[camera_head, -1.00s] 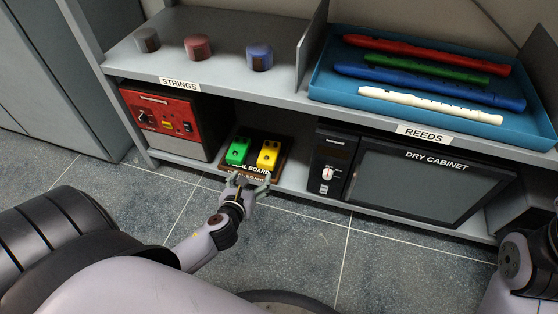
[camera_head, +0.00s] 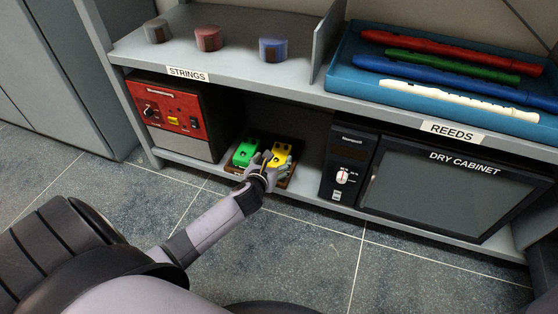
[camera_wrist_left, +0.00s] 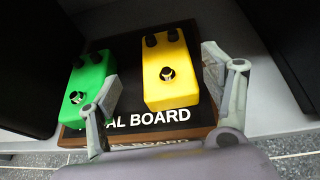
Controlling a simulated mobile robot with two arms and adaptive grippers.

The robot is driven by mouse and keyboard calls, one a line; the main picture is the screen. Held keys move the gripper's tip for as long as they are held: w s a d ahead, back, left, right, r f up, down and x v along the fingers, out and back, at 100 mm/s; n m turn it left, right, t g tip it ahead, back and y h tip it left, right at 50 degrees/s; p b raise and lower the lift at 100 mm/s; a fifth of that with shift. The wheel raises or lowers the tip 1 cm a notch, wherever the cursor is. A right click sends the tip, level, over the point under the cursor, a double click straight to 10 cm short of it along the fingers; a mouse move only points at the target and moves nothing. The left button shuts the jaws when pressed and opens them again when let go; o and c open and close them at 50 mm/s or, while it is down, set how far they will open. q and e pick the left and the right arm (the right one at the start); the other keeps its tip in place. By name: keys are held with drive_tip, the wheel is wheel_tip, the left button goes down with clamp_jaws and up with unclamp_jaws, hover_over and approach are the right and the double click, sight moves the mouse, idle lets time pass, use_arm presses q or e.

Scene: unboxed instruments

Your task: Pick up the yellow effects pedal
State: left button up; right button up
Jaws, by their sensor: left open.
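The yellow effects pedal (camera_head: 281,153) lies on the pedal board (camera_head: 284,183) on the lower shelf. In the left wrist view the yellow pedal (camera_wrist_left: 168,75) has two black knobs and a round footswitch. My left gripper (camera_head: 265,163) is open at the front of the board. In its wrist view the fingers of my left gripper (camera_wrist_left: 160,88) stand apart, one on each side of the yellow pedal's near part. I cannot tell whether either finger touches the yellow pedal. My right gripper is not in view.
A green pedal (camera_head: 244,153) sits close to the left of the yellow one. A red-fronted device (camera_head: 172,112) stands left of the board and the dry cabinet (camera_head: 440,195) right of it. The upper shelf (camera_head: 230,75) hangs above, with a blue tray (camera_head: 350,75) of recorders.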

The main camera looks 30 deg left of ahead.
sight(277, 158)
use_arm(q)
drive_tip(key=b+x, duration=0.4)
drive_tip(key=shift+d+f, duration=0.35)
drive_tip(key=shift+w+a, duration=0.1)
drive_tip(key=shift+w, duration=0.35)
drive_tip(key=c, duration=1.4)
